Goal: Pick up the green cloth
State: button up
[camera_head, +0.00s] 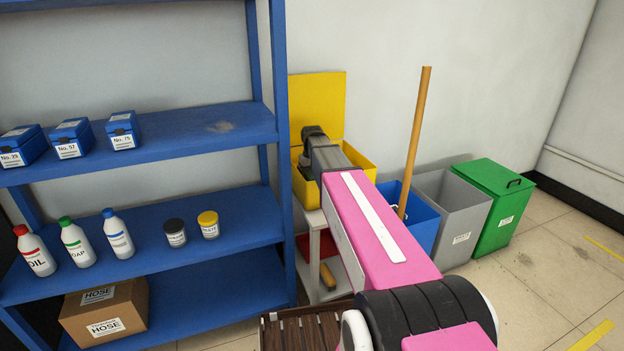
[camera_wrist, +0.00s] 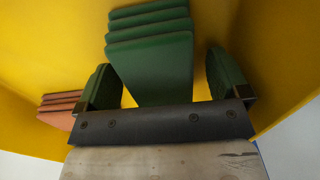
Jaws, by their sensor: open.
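Several green cloths (camera_wrist: 150,55) stand folded in a row inside the yellow box (camera_wrist: 55,65) in the wrist view. My gripper (camera_wrist: 165,85) is open, with one finger on each side of the nearest green cloth. The lower part of that cloth is hidden behind the gripper's dark bar. I cannot tell whether the fingers touch it. In the head view, the yellow box (camera_head: 358,158) stands open with its lid up, and my gripper (camera_head: 310,150) reaches into it. The green cloths do not show in the head view.
Several orange-brown folded cloths (camera_wrist: 60,108) lie at the left inside the box. A blue shelf (camera_head: 205,130) with bottles and small boxes stands left of my arm. A blue bin (camera_head: 423,222) with a wooden pole, a grey bin (camera_head: 455,215) and a green bin (camera_head: 497,205) stand right.

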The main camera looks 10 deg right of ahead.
jog(key=c, duration=1)
notch_tip(320, 180, up, 10)
